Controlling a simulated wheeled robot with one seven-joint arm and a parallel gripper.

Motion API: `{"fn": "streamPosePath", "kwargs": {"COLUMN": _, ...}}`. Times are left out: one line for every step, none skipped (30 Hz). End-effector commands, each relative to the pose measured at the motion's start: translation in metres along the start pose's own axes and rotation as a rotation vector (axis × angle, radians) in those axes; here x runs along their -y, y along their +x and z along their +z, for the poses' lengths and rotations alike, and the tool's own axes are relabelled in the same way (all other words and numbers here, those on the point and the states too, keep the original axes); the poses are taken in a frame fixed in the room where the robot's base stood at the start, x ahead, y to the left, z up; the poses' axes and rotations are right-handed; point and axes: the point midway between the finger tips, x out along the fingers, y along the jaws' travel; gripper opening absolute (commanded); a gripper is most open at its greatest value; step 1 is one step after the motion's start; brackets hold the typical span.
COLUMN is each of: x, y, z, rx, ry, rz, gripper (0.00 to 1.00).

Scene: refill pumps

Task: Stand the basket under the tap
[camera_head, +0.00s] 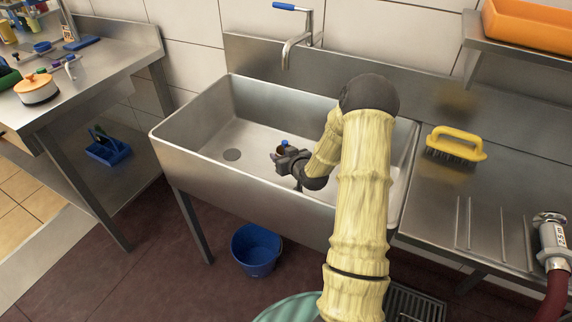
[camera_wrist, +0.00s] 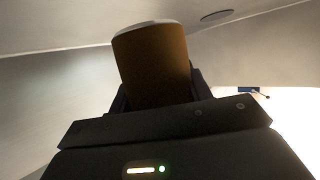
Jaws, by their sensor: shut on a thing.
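The steel tap (camera_head: 288,50) with a blue lever is on the wall behind the sink (camera_head: 190,145), its spout over the back of the basin. My gripper (camera_head: 285,160) is down inside the sink, in front of the tap and right of the drain. In the wrist view it is shut on a brown, rounded thing (camera_wrist: 153,65) with a pale rim. I cannot tell whether this is the basket. In the head view my gripper mostly hides it, and a small blue spot shows beside the jaws. Whether it touches the sink floor is unclear.
A yellow brush (camera_head: 455,145) lies on the right drainboard. An orange crate (camera_head: 530,25) is on the upper right shelf. A blue bucket (camera_head: 256,250) stands on the floor. The sink's left part is clear.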

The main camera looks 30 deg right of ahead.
Motion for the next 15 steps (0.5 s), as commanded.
{"fn": "streamPosePath", "kwargs": {"x": 0.0, "y": 0.0, "z": -0.001, "rx": -0.001, "ry": 0.0, "rz": 0.001, "gripper": 0.25}}
{"fn": "streamPosePath", "kwargs": {"x": 0.0, "y": 0.0, "z": -0.001, "rx": -0.001, "ry": -0.001, "rz": 0.001, "gripper": 0.25}}
{"fn": "streamPosePath", "kwargs": {"x": 0.0, "y": 0.0, "z": -0.001, "rx": -0.001, "ry": -0.001, "rz": 0.001, "gripper": 0.25}}
{"fn": "streamPosePath", "kwargs": {"x": 0.0, "y": 0.0, "z": -0.001, "rx": -0.001, "ry": -0.001, "rz": 0.001, "gripper": 0.25}}
{"fn": "streamPosePath", "kwargs": {"x": -0.001, "y": 0.0, "z": -0.001, "rx": -0.001, "ry": 0.0, "rz": 0.001, "gripper": 0.25}}
{"fn": "streamPosePath", "kwargs": {"x": 0.0, "y": 0.0, "z": -0.001, "rx": -0.001, "ry": 0.0, "rz": 0.001, "gripper": 0.25}}
{"fn": "streamPosePath", "kwargs": {"x": -0.001, "y": 0.0, "z": 0.0, "rx": -0.001, "ry": 0.0, "rz": 0.001, "gripper": 0.25}}
{"fn": "streamPosePath", "kwargs": {"x": -0.001, "y": 0.0, "z": 0.001, "rx": 0.0, "ry": 0.0, "rz": 0.001, "gripper": 0.25}}
{"fn": "streamPosePath", "kwargs": {"x": 0.0, "y": 0.002, "z": 0.005, "rx": 0.001, "ry": 0.001, "rz": 0.001, "gripper": 0.25}}
{"fn": "streamPosePath", "kwargs": {"x": 0.0, "y": 0.003, "z": 0.008, "rx": 0.001, "ry": 0.001, "rz": 0.001, "gripper": 0.25}}
{"fn": "streamPosePath", "kwargs": {"x": 0.0, "y": 0.004, "z": 0.012, "rx": 0.002, "ry": 0.001, "rz": 0.001, "gripper": 0.25}}
{"fn": "streamPosePath", "kwargs": {"x": 0.0, "y": 0.007, "z": 0.018, "rx": 0.003, "ry": 0.001, "rz": 0.0, "gripper": 0.25}}
{"fn": "streamPosePath", "kwargs": {"x": 0.0, "y": 0.009, "z": 0.023, "rx": 0.003, "ry": 0.002, "rz": 0.0, "gripper": 0.25}}
{"fn": "streamPosePath", "kwargs": {"x": 0.0, "y": 0.01, "z": 0.026, "rx": 0.003, "ry": 0.002, "rz": 0.0, "gripper": 0.25}}
{"fn": "streamPosePath", "kwargs": {"x": -0.001, "y": 0.012, "z": 0.031, "rx": 0.002, "ry": 0.002, "rz": 0.001, "gripper": 0.25}}
